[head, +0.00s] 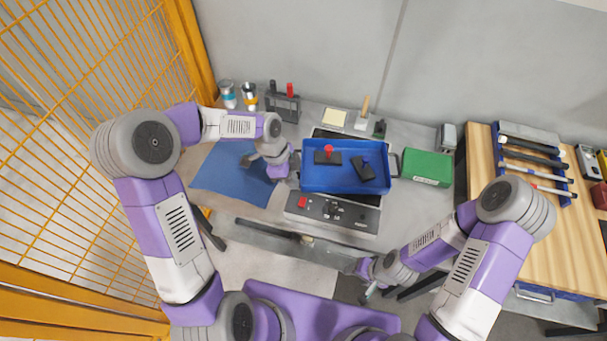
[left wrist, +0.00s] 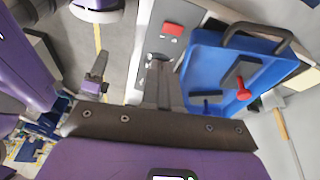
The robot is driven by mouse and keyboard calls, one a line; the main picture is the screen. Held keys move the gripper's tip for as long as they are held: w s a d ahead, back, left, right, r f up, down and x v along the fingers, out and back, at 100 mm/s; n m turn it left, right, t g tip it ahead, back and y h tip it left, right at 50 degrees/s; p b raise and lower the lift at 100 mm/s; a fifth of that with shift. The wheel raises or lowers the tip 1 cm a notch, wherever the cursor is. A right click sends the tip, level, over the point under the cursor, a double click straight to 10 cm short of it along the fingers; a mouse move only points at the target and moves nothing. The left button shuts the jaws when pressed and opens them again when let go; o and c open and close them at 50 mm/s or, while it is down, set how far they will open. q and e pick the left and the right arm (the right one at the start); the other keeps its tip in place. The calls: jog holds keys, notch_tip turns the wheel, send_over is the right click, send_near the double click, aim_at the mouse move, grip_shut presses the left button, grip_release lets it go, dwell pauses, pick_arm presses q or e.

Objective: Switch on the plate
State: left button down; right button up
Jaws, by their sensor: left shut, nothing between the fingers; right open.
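The plate (head: 350,224) is a grey unit with a front panel. The panel has a red rectangular switch (head: 302,202) at its left and a dark knob (head: 331,209) near the middle. The left wrist view also shows the red switch (left wrist: 172,29). I cannot tell the switch's position. My left gripper (head: 250,160) is shut and empty, above the blue mat, behind and left of the switch and apart from it. Its fingers (left wrist: 164,85) show in the left wrist view. My right gripper (head: 368,292) is open and empty, in front of the bench, right of the panel.
A blue tray (head: 312,185) with dark blocks covers most of the plate's top. A blue mat (head: 222,180) lies left. A green box (head: 427,166) stands right. Cans and a small rack (head: 283,106) stand at the back left. A yellow mesh fence (head: 75,70) borders the left.

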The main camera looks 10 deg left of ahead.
pick_arm(q)
jog(key=r, duration=0.1)
jog(key=r+m, duration=0.1)
jog(key=w+a+r, duration=0.1)
jog(key=shift+m, duration=0.3)
pick_arm(e)
jog(key=shift+w+r, duration=0.3)
jog(key=shift+r, duration=0.05)
pick_arm(q)
jog(key=shift+s, duration=0.1)
jog(key=b, duration=0.2)
send_near(302, 205)
jog(key=x, duration=0.5)
jog(key=shift+s+d, duration=0.1)
jog(key=shift+d, duration=0.2)
jog(key=shift+f, duration=0.65)
pick_arm(e)
jog(key=shift+f, duration=1)
